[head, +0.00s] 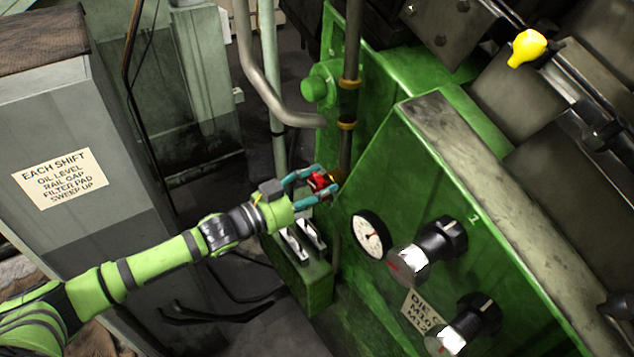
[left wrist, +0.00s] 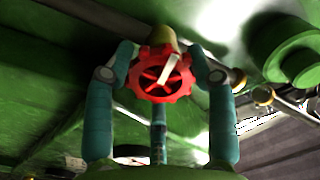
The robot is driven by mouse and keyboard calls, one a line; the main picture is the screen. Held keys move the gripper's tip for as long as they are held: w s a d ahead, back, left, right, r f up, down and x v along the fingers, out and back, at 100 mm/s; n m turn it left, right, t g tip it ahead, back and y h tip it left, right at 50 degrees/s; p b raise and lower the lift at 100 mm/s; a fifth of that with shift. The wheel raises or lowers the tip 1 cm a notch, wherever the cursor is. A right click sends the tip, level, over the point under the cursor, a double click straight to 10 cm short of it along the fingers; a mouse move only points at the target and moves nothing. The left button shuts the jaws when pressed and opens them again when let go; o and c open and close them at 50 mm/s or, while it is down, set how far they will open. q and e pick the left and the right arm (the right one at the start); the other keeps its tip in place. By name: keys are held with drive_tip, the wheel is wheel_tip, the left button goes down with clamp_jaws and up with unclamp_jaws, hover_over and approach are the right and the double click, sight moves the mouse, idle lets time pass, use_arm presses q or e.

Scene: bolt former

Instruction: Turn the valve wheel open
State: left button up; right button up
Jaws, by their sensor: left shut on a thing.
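The red valve wheel (head: 319,182) is small and sits at the green machine's side, by the foot of a dark vertical pipe. My left gripper (head: 322,181) reaches it from the left, with its teal fingers on either side of the wheel. In the left wrist view the spoked wheel (left wrist: 160,74) faces the camera, with a pale bar across its front. The left gripper (left wrist: 160,72) is shut on the wheel there, its fingertips at the left and right of the rim. My right gripper is not in view.
A round gauge (head: 370,234) and black knobs (head: 441,238) sit on the green panel right of the wheel. A green box with pale pedals (head: 296,244) stands below the gripper. A grey cabinet (head: 55,125) stands at left. The dark pipe (head: 350,60) rises above the wheel.

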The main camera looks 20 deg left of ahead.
use_arm(q)
drive_tip(key=n, duration=0.3)
drive_tip(key=shift+w+r+n+p, duration=0.1)
drive_tip(key=shift+r+n+p, duration=0.05)
drive_tip(key=shift+n+p, duration=0.2)
drive_tip(key=shift+n, duration=0.45)
drive_tip(key=o, duration=1)
drive_tip(key=shift+o, duration=0.8)
drive_tip(key=shift+f, duration=0.25)
drive_tip(key=shift+a, duration=0.1)
drive_tip(key=v, duration=1.2)
